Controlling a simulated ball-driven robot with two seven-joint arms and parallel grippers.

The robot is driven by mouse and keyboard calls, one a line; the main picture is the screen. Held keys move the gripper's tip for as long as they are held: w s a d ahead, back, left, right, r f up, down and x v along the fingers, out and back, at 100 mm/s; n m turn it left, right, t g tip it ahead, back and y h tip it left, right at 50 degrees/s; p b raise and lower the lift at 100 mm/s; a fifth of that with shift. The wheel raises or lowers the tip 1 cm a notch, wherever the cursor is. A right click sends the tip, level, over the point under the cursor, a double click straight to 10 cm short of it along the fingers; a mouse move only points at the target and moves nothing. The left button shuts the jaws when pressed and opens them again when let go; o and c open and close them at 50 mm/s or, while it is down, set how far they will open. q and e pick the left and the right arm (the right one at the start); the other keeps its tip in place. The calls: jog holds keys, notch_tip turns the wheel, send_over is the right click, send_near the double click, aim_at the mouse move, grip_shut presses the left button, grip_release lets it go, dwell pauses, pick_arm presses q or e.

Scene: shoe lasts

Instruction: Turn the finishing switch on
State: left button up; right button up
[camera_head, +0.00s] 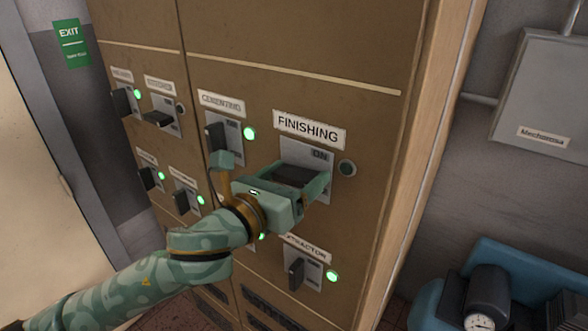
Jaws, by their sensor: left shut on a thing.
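The finishing switch (319,171) is a grey plate with "ON" at its top, under the white "FINISHING" label (309,130) on the brown cabinet. Its lamp (347,168) to the right is dark. My left gripper (296,178) is at this switch, its fingers shut on the dark switch handle. The handle is mostly hidden by the gripper, and it seems to lie crosswise; its exact angle cannot be told. My right gripper is not in view.
Other switches sit close by: cementing (215,137) with a lit green lamp, one below labelled "...ACTOR" (297,274), also lit, and several at left. A grey box (547,95) hangs on the right wall.

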pick_arm(q)
jog(key=n+p, duration=0.3)
jog(key=shift+r+n, duration=0.15)
jog(key=shift+n, duration=0.15)
jog(key=n+p, duration=0.4)
jog(key=shift+a+n, duration=0.1)
jog(key=shift+n, duration=0.2)
jog(key=n+p, duration=0.3)
jog(key=n, duration=0.1)
jog(key=shift+w+f+p, duration=0.1)
jog(key=shift+f+p, duration=0.1)
jog(key=shift+p, duration=0.1)
jog(key=shift+f+n+p, duration=0.15)
jog(key=shift+n+p, duration=1.05)
jog(key=shift+n, duration=0.9)
jog(key=o, duration=1)
jog(key=shift+a, duration=0.1)
